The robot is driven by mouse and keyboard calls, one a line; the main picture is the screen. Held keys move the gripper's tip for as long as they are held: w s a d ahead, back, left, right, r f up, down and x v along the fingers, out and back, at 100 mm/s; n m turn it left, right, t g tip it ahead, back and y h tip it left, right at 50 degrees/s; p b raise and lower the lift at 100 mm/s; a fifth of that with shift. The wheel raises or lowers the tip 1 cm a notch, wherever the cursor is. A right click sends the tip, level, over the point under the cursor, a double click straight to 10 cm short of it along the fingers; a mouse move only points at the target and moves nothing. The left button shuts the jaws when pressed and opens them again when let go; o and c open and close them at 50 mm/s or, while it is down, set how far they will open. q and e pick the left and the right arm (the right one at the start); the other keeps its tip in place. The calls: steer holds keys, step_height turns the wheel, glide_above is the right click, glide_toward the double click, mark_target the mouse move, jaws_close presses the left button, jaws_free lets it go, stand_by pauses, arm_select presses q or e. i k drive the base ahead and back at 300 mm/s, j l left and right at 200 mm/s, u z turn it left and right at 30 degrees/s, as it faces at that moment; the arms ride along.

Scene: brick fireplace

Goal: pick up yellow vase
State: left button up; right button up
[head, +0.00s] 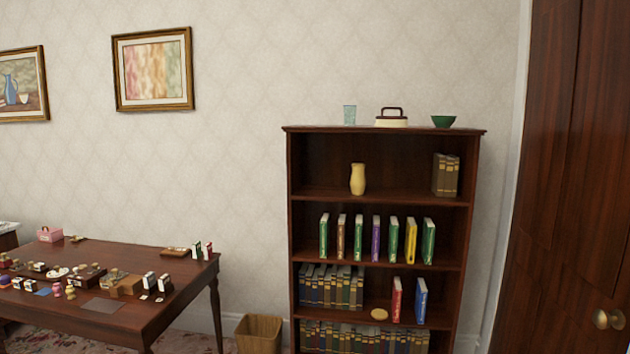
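The yellow vase (357,179) stands upright on the top inner shelf of a dark wooden bookcase (387,135), a little left of the shelf's middle. The space around it on that shelf is clear, with books (446,175) standing at the shelf's right end. Neither of my grippers shows in the head view.
A glass (350,115), a cream lidded dish (391,120) and a green bowl (443,121) sit on top of the bookcase. A table (180,309) with many small items is at the left. A wastebasket (259,334) stands between them. A wooden door (575,200) is at the right.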

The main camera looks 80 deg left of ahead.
mark_target(357, 182)
steer(key=u, duration=2.45)
steer(key=i+u, duration=0.1)
steer(key=i, duration=0.35)
steer(key=i+l+u, duration=0.1)
steer(key=i, duration=0.4)
steer(key=i+l+u, duration=0.1)
steer(key=i, duration=0.35)
steer(key=i+l+u, duration=0.1)
steer(key=i, duration=0.35)
steer(key=l, duration=0.1)
